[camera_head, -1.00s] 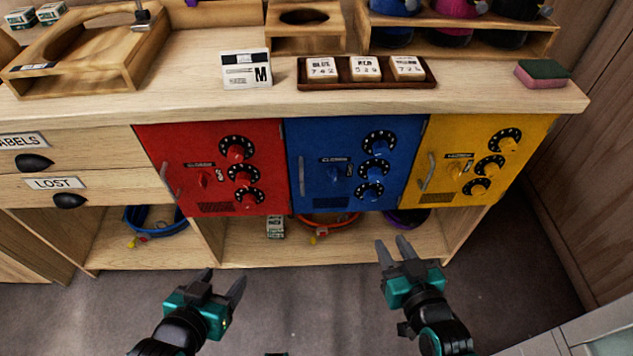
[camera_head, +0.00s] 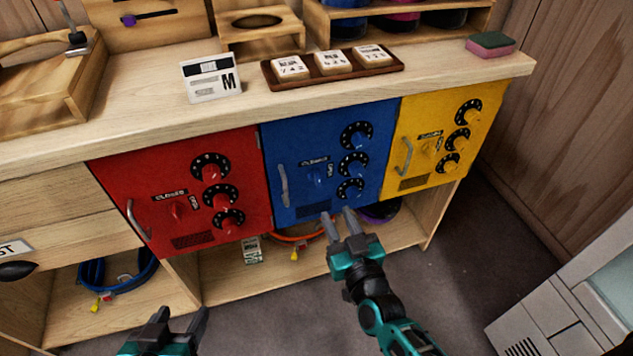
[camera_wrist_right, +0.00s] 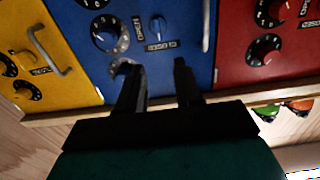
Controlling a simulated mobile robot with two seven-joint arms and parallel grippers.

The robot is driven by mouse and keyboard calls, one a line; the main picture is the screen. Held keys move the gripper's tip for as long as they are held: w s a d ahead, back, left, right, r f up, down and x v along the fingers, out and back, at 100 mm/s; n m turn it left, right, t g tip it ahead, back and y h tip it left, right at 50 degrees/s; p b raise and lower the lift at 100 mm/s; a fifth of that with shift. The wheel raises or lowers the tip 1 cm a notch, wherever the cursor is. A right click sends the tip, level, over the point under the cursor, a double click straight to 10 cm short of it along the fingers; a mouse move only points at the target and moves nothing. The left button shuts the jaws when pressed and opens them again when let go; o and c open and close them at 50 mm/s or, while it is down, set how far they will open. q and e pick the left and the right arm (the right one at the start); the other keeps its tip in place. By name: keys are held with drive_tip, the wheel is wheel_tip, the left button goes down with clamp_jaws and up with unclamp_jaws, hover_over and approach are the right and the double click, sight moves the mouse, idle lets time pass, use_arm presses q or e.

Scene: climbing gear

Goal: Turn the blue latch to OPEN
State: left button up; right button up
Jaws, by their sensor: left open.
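The blue door (camera_head: 285,148) is the middle one of three coloured doors under the counter. Its blue latch (camera_head: 317,181) is a small knob below a CLOSED label, with an OPEN label to its right. The latch also shows in the right wrist view (camera_wrist_right: 158,28), where the picture is upside down; its exact angle is hard to read. My right gripper (camera_head: 338,216) is open and empty, its fingers just below and in front of the blue door's lower edge. My left gripper (camera_head: 183,316) is open and empty, low in front of the shelf, partly cut off by the frame.
Three numbered dials (camera_head: 353,163) stand right of the latch, and a metal handle (camera_head: 284,186) stands left of it. Red (camera_head: 120,190) and yellow (camera_head: 412,120) doors flank the blue one. Number tiles in a tray (camera_head: 391,72) sit on the counter. A grey cabinet stands lower right.

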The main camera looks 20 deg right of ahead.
sight(319, 179)
drive_tip(key=w+b, duration=0.1)
drive_tip(key=w, duration=0.4)
drive_tip(key=w+b, duration=0.1)
drive_tip(key=w, duration=0.5)
drive_tip(key=shift+w+a, duration=0.2)
drive_tip(key=shift+w, duration=0.1)
clamp_jaws()
